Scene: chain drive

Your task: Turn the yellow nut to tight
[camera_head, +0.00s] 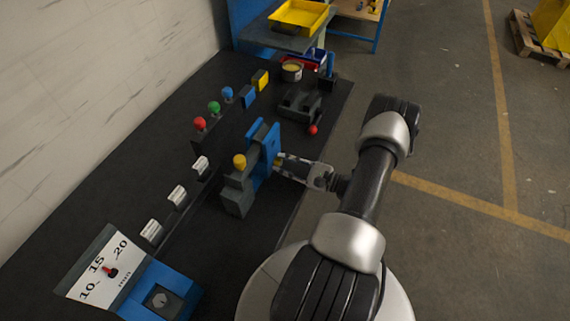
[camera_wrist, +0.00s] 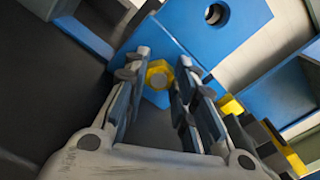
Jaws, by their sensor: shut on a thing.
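The yellow nut (camera_wrist: 157,77) shows in the wrist view between the fingertips of my gripper (camera_wrist: 162,70), low on the face of a blue plate (camera_wrist: 205,32). A grey round end shows in the middle of the nut. My gripper is shut on the nut, one finger on each side of it. In the head view my gripper (camera_head: 283,163) reaches in from the right to the blue fixture (camera_head: 264,152) on the dark bench. The nut is mostly hidden there by the fingers. The nut's markings, if any, are too small to read.
A yellow-knobbed lever (camera_head: 239,162) stands just left of the fixture. Red, green and blue knobs (camera_head: 214,108) line the bench's wall side. A dark block with a red knob (camera_head: 300,105) lies behind. A blue-based dial (camera_head: 160,299) stands at front left.

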